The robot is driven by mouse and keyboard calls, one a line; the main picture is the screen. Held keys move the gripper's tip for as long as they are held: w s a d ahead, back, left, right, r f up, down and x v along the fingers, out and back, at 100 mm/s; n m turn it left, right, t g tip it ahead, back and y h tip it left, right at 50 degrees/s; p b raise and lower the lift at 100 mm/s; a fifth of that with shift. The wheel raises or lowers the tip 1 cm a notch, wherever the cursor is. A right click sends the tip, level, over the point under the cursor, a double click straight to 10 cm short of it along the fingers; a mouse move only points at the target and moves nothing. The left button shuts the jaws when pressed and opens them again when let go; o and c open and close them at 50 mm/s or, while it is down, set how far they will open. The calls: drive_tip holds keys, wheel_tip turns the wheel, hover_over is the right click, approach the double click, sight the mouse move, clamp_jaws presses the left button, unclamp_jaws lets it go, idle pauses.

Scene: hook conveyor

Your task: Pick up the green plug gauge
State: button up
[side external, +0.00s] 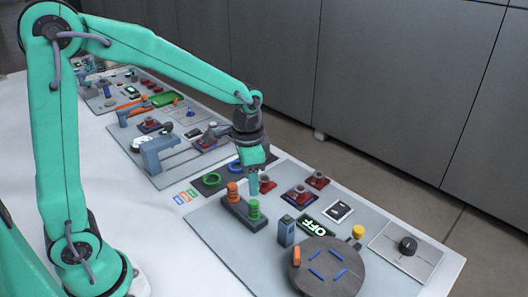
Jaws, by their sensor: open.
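The green plug gauge (254,210) is a small ridged green cylinder. It stands upright at the near right end of a dark holder (243,216). An orange plug gauge (233,191) stands at the holder's other end. My gripper (254,187) points down, its tips just above the green gauge in the picture and close to the orange one. It is open, with nothing seen held in it. The gap between its fingers is hard to make out from this side, and its exact depth relative to the green gauge cannot be told.
A grey round turntable (345,278) and a blue-grey block (286,231) stand in front. An OFF display (315,228), red parts (318,180), a yellow knob (358,231) and a black knob (408,245) are to the right. Green and blue rings (211,180) lie behind.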

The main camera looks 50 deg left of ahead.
sight(254, 202)
drive_tip(key=shift+w+d+f, duration=0.15)
drive_tip(key=shift+w+f, duration=0.2)
drive_tip(key=shift+f, duration=0.3)
drive_tip(key=shift+f, duration=0.15)
drive_tip(key=shift+f, duration=3.75)
clamp_jaws()
